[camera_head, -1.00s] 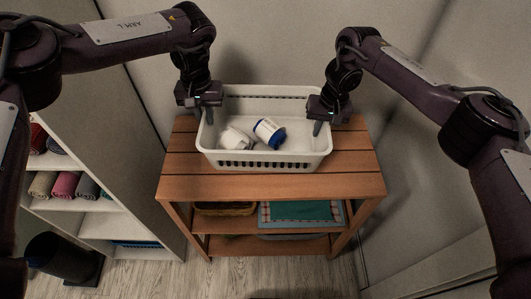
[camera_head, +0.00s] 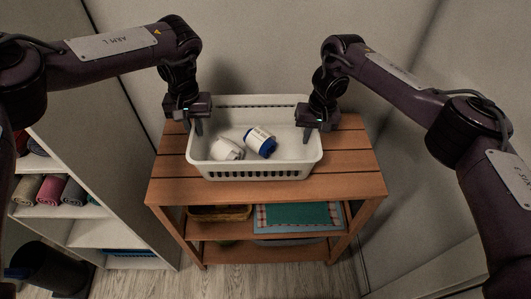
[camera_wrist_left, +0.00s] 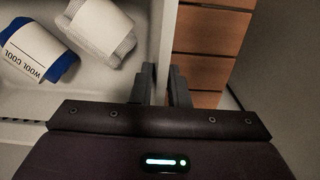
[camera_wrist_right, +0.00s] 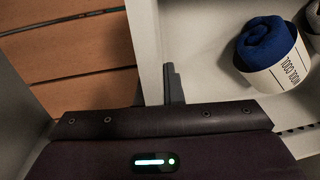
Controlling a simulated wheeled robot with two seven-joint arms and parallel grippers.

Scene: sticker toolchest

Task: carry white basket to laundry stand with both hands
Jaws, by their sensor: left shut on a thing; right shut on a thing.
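The white basket (camera_head: 215,173) is upright over the slatted wooden top of the stand (camera_head: 352,160); I cannot tell whether it rests on it or hangs just above. Inside lie two rolled cloths, one white (camera_head: 227,149) and one blue with a white label (camera_head: 260,142). My left gripper (camera_head: 198,127) is shut on the basket's left rim, and my right gripper (camera_head: 306,134) is shut on its right rim. The wrist views show the left fingers (camera_wrist_left: 163,86) and right fingers (camera_wrist_right: 174,85) at the basket's walls.
A shelf unit (camera_head: 92,198) with rolled towels (camera_head: 48,190) stands at left, a dark bin (camera_head: 45,268) below it. Lower shelves of the stand hold a tray (camera_head: 220,212) and folded cloths (camera_head: 298,215). Walls are close behind and at right. Bare slats show beside the basket.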

